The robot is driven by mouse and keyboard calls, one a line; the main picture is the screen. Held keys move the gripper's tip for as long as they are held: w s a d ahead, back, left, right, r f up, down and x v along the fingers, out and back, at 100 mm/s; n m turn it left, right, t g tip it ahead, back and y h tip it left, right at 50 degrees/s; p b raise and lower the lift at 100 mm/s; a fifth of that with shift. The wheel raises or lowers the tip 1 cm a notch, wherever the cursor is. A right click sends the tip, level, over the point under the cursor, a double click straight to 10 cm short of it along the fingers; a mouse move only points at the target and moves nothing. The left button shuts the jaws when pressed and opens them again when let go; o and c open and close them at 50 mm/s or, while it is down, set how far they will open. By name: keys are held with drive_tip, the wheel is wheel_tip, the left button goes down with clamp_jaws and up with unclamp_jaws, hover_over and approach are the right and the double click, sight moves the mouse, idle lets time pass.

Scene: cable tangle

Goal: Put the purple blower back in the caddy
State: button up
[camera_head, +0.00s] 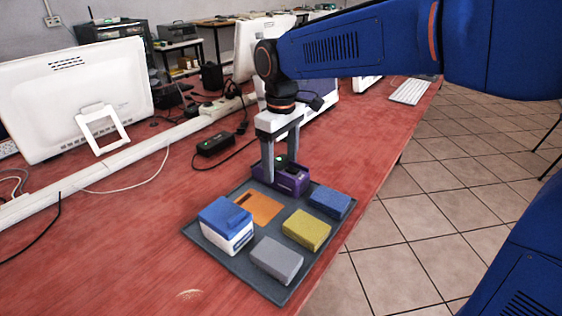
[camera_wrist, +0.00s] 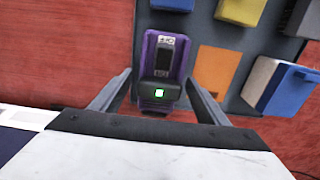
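The purple blower (camera_head: 290,179), dark on top with a small green light, is at the far corner of the dark grey caddy (camera_head: 215,252). In the wrist view the blower (camera_wrist: 148,62) appears between and beyond my two fingers, over the caddy's corner area. My gripper (camera_head: 280,172) points down at the blower. Its fingers (camera_wrist: 159,76) stand apart, with a visible gap on each side of the blower. The blower's underside is hidden, so I cannot tell whether it is fully seated.
The caddy also holds a blue-and-white box (camera_head: 228,238), a grey block (camera_head: 277,260), a yellow block (camera_head: 306,229), a blue block (camera_head: 330,203) and a flat orange patch (camera_head: 260,207). A black adapter (camera_head: 214,144) with cable lies behind. Monitors stand at the back. Bare red table lies front left.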

sight(281, 160)
drive_tip(key=shift+r, duration=0.1)
wheel_tip(281, 160, up, 12)
idle(0.5)
drive_tip(key=s+d+f+m+t, duration=0.1)
drive_tip(key=s+d+f+m, duration=0.2)
drive_tip(key=d, duration=0.7)
drive_tip(key=s+d+f+m+t, duration=0.3)
drive_tip(key=s+d+f+m, duration=0.4)
drive_tip(key=s+d+f, duration=0.8)
drive_tip(key=s+d, duration=0.2)
drive_tip(key=s, duration=0.1)
drive_tip(key=shift+d+f+t, duration=0.2)
drive_tip(key=shift+f+t, duration=0.1)
drive_tip(key=shift+t, duration=0.1)
